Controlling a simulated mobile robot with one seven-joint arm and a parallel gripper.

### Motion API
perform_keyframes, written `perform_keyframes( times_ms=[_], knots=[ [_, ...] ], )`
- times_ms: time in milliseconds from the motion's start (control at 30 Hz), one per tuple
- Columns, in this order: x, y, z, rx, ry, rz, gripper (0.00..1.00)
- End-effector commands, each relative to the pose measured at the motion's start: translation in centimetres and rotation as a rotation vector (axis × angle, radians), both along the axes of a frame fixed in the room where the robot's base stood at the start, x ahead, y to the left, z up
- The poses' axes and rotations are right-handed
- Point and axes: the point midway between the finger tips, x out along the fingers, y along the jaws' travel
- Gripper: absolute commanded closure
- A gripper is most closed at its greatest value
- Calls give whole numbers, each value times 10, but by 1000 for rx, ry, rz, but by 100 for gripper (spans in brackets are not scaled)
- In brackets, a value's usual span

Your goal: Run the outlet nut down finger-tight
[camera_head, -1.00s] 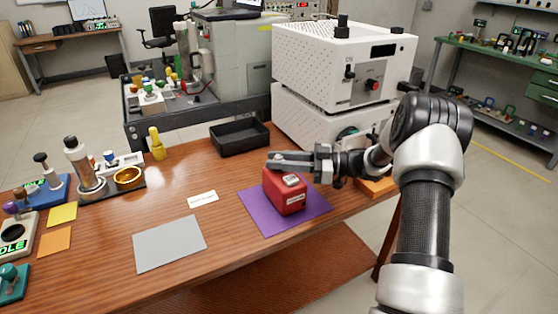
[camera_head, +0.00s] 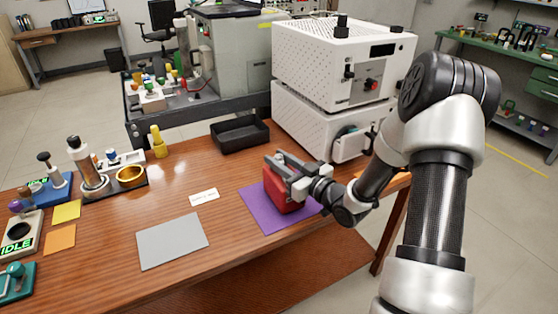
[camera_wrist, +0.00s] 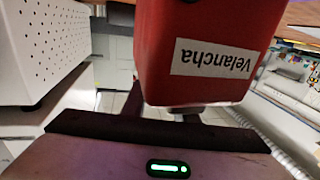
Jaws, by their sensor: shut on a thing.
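A red box (camera_head: 280,192) is at the purple mat (camera_head: 260,212) near the right end of the wooden bench. My gripper (camera_head: 281,162) comes in from the right and is shut on the red box near its top. In the wrist view the red box (camera_wrist: 205,30) is large and close, with a white "Velancha" label upside down. I cannot tell whether the box rests on the mat or is slightly raised. I cannot make out the outlet nut in either view.
A white perforated instrument (camera_head: 345,60) stands close behind my gripper. A black tray (camera_head: 240,136) lies to its left. A grey mat (camera_head: 172,240) and a white card (camera_head: 204,197) lie on open bench. A brass ring (camera_head: 131,175) and metal cylinder stand farther left, near an "IDLE" display (camera_head: 16,246).

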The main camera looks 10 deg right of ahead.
Motion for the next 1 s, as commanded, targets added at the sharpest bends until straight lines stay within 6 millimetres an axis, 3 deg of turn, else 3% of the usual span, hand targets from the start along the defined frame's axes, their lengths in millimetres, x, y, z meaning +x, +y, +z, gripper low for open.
perform_keyframes(
  times_ms=[700, 1000],
  knots=[
    [1, 6, 2, 1, -8, -642, 96],
    [1, 1, 3, 2, -7, -712, 96]
  ],
)
